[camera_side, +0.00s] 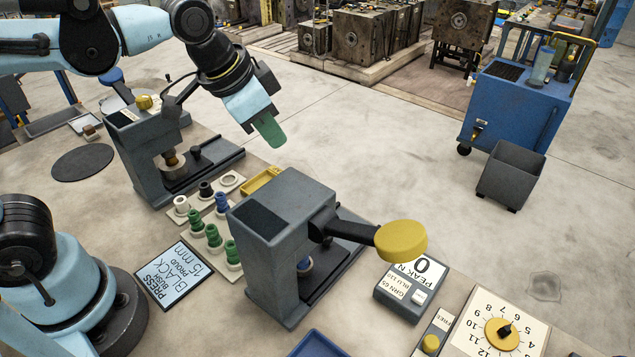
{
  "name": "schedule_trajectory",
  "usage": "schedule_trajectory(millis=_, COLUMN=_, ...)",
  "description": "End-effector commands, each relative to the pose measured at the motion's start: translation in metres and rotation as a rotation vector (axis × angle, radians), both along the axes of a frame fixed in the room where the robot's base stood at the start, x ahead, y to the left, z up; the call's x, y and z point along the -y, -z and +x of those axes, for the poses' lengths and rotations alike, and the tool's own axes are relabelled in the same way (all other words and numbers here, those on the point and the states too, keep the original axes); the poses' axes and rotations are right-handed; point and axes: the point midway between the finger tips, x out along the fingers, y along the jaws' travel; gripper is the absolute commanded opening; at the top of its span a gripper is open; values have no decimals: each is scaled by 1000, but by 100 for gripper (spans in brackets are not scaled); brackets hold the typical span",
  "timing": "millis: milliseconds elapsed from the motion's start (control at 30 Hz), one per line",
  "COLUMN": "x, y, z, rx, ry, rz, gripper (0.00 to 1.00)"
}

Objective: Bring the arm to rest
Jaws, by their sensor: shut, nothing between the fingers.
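My gripper (269,131) is at the upper middle of the side view, with its green fingertips together and nothing between them. It hangs in the air above the bench, pointing down and to the right. It appears apart from the two grey presses, the rear one (140,150) to its left and the front one (272,235) below it. My arm reaches in from the upper left.
The front press has a lever with a yellow knob (401,241). A rack of green, blue, black and white bushes (213,236) stands between the presses. A sign (170,274), a readout box (405,288) and a dial (502,333) lie on the bench. A blue cart (516,104) stands beyond.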

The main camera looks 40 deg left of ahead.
Motion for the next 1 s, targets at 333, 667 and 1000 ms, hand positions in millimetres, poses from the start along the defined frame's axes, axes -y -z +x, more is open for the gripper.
schedule_trajectory(millis=333, x=-68, y=38, z=-40, rx=140, ry=-359, rz=-112, gripper=0)
schedule_trajectory(millis=667, x=-73, y=42, z=-44, rx=156, ry=-395, rz=-125, gripper=0)
schedule_trajectory(millis=1000, x=-73, y=42, z=-43, rx=155, ry=-392, rz=-124, gripper=0)
